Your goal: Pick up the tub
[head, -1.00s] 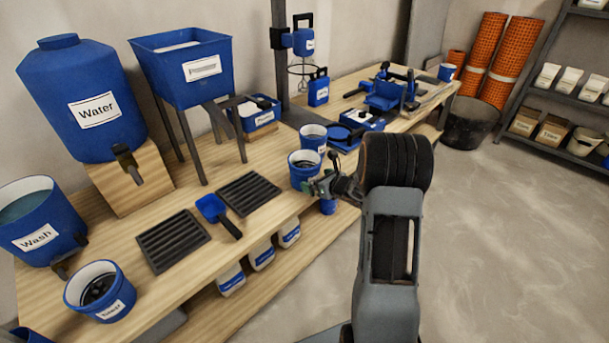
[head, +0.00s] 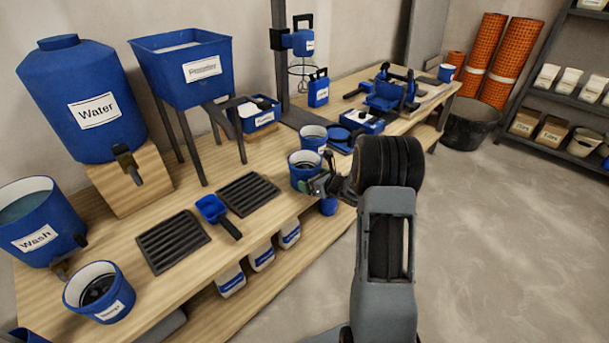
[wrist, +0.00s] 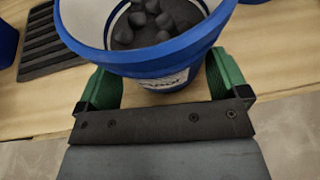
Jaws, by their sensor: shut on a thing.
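The tub is a blue round tub (head: 304,178) with a white inner wall, standing near the front edge of the bench. In the wrist view the tub (wrist: 150,60) holds dark grey lumps and has a white label on its front, partly cut off by my gripper. My gripper (wrist: 165,88) has its green fingers on the two sides of the tub, shut on it. In the head view my gripper (head: 318,186) is at the tub's front right side. I cannot tell whether the tub's base touches the bench.
A second blue tub (head: 313,138) stands just behind. A black grate (head: 248,194) and a blue scoop (head: 213,209) lie to the left. A hopper (head: 185,70) on legs stands further back. Clear floor (head: 500,240) lies to the right.

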